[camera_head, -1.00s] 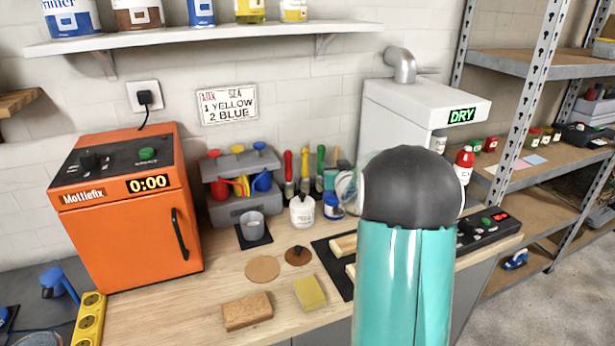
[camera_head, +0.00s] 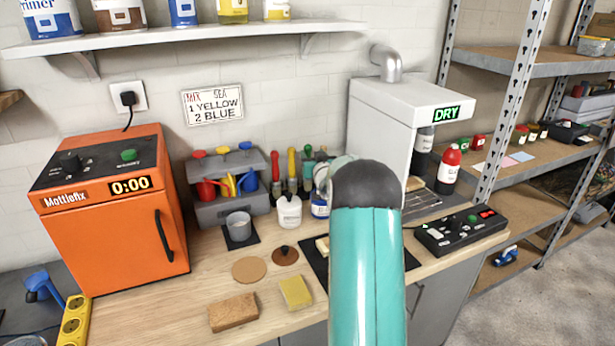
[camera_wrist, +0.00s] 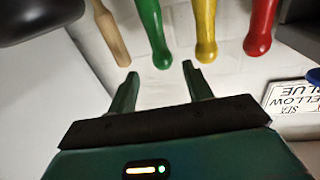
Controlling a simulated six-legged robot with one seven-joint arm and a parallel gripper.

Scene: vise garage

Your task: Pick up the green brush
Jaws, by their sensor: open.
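The green brush (camera_wrist: 152,32) shows its rounded handle end in the wrist view. It hangs between a bare wooden handle (camera_wrist: 109,32) and a yellow handle (camera_wrist: 205,32); a red handle (camera_wrist: 262,30) is further right. My gripper (camera_wrist: 158,72) is open and empty. Its two fingertips lie just short of the green handle's end in the picture, one on each side, with no visible contact. In the head view the green brush (camera_head: 307,172) stands in the row against the back wall, behind the bench items. My teal arm covers part of the bench there.
A white DRY unit (camera_head: 382,130) stands right of the brushes. A grey rack with cups (camera_head: 229,208) is left, beside an orange oven (camera_head: 115,215). A shelf (camera_head: 190,42) runs above.

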